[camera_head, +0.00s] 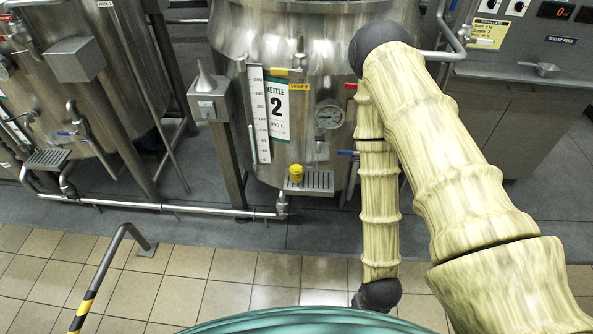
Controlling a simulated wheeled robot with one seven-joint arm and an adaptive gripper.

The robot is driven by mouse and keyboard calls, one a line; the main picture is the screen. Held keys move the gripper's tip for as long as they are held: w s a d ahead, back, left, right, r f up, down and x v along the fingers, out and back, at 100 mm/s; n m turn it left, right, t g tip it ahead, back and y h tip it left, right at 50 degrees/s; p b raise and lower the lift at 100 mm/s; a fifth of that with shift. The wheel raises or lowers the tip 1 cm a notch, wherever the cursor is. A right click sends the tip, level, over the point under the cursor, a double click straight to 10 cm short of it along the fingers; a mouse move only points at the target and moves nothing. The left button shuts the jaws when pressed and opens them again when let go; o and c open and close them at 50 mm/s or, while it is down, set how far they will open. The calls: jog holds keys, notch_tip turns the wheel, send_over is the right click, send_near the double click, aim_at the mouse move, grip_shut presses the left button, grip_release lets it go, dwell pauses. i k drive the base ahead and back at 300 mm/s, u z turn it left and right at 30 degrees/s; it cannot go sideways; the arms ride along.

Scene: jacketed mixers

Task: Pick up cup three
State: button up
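I cannot make out a cup marked three in the head view. A small yellow object (296,173) is at the front of kettle 2, at the drip grate; I cannot tell whether it is a cup or a cap. My arm, in a pale ribbed sleeve, rises from the lower right, bends at a dark joint and hangs down in front of the right side of kettle 2. My gripper does not show, so its state and contents are hidden.
Kettle 2 (225,40) stands in the middle, with a small drip grate (318,181) low on its front. Another kettle (110,85) stands left. A counter (500,73) with a metal scoop-like object (538,67) is right. A striped rail (103,268) stands at lower left. Tiled floor between is clear.

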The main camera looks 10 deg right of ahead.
aim_at(295, 165)
jog(key=z, duration=0.8)
jog(key=k, duration=0.7)
jog(key=u, duration=0.9)
jog(key=i, duration=0.5)
